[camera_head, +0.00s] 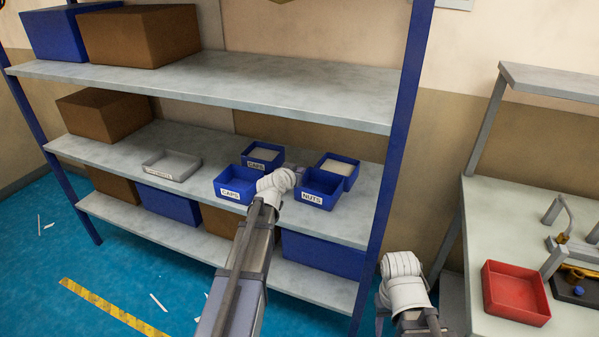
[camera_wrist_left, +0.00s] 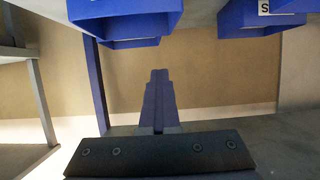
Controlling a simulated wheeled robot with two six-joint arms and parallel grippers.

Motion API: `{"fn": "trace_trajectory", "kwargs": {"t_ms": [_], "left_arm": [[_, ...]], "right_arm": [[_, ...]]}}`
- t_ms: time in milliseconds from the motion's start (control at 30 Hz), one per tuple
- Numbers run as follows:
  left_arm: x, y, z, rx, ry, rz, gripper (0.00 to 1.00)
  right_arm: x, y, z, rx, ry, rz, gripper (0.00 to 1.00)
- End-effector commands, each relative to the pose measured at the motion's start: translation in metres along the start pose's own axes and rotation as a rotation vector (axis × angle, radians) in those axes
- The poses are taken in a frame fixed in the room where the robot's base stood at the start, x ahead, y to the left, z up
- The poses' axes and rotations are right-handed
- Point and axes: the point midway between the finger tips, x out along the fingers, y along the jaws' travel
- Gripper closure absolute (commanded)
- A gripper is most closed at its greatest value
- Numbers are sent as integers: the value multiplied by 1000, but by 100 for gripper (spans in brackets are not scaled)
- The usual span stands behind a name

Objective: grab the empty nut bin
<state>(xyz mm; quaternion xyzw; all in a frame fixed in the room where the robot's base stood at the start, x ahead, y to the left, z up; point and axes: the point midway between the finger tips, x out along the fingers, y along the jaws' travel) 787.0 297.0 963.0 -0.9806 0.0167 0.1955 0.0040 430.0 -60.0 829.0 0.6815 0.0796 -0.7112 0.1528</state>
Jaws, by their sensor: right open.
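The nut bin (camera_head: 312,197) is a blue bin labelled NUTS at the front of the middle shelf. Its visible inside looks empty. A second blue bin (camera_head: 351,180) with pale contents stands behind it. My left gripper (camera_head: 292,173) is at shelf height between the CAPS and NUTS bins, its fingers mostly hidden by my wrist. In the left wrist view its fingers (camera_wrist_left: 159,72) look close together with nothing between them, and blue bins hang into the top of the picture. My right gripper (camera_head: 400,280) is low, right of the shelf post, its fingers hidden.
A grey tray (camera_head: 173,166) lies further left. The shelf's blue post (camera_head: 393,165) stands right of the nut bins. A workbench (camera_head: 480,215) with a red bin (camera_head: 517,306) is at the right.

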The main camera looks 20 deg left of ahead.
Motion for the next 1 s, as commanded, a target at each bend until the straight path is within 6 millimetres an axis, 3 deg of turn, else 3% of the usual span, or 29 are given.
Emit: {"fn": "trace_trajectory", "kwargs": {"t_ms": [300,1000], "left_arm": [[-1,1,-2,-1,0,1,99],[-1,1,-2,-1,1,0,21]], "right_arm": [[-2,0,0,0,0,0,50],[-2,0,0,0,0,0,50]]}}
